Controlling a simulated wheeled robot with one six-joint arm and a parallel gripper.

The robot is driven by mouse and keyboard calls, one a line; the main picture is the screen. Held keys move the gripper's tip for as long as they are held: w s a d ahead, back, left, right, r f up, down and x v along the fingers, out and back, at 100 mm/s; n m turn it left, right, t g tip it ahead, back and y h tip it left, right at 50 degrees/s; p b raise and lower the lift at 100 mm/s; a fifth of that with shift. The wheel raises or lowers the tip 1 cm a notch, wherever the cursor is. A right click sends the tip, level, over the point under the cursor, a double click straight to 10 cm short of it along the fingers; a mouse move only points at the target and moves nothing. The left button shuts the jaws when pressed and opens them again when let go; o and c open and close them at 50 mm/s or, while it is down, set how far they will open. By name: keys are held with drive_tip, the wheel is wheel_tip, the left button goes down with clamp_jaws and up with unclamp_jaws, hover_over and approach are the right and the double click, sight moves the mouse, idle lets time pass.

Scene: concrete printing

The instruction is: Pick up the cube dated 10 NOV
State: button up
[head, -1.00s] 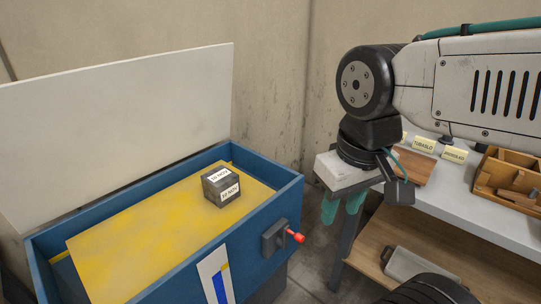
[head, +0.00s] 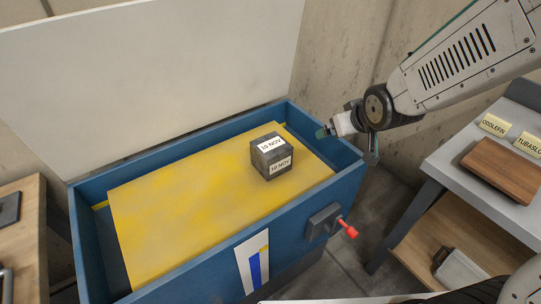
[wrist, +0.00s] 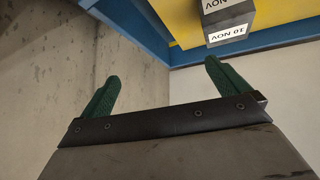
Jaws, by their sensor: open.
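The dark grey cube (head: 271,157) has white labels reading 10 NOV on its top and front. It sits on the yellow board (head: 190,205) inside the blue tank (head: 348,178), toward the right end. In the wrist view the cube (wrist: 229,18) shows upside down at the top edge, beyond the fingertips and partly cut off. My gripper (head: 325,132) is at the tank's back right corner, right of the cube and apart from it. In the wrist view its two green fingers (wrist: 162,78) are spread, with nothing between them.
The tank's white lid (head: 160,75) stands raised behind it. A red-tipped handle (head: 346,229) sticks out from the tank's front. A grey table (head: 440,170) with a wooden board (head: 503,170) and name cards stands right. A wooden bench (head: 25,240) stands left. Concrete walls close off the back.

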drive_tip(key=w+a+f+n+t+y, duration=0.1)
drive_tip(key=w+a+f+n+y, duration=0.15)
drive_tip(key=a+f, duration=0.35)
drive_tip(key=t+y, duration=0.2)
drive_tip(key=y, duration=0.2)
approach(270, 144)
drive_tip(key=w+f, duration=0.1)
drive_tip(key=w, duration=0.1)
drive_tip(key=shift+n+h, duration=0.25)
drive_tip(key=shift+n, duration=0.1)
drive_tip(key=x, duration=0.5)
drive_tip(key=a+x, duration=0.1)
drive_tip(key=x, duration=0.1)
drive_tip(key=shift+a+f, duration=0.15)
drive_tip(key=shift+a, duration=0.1)
drive_tip(key=c, duration=1.8)
drive_tip(key=shift+o, duration=0.2)
drive_tip(key=shift+r, duration=0.2)
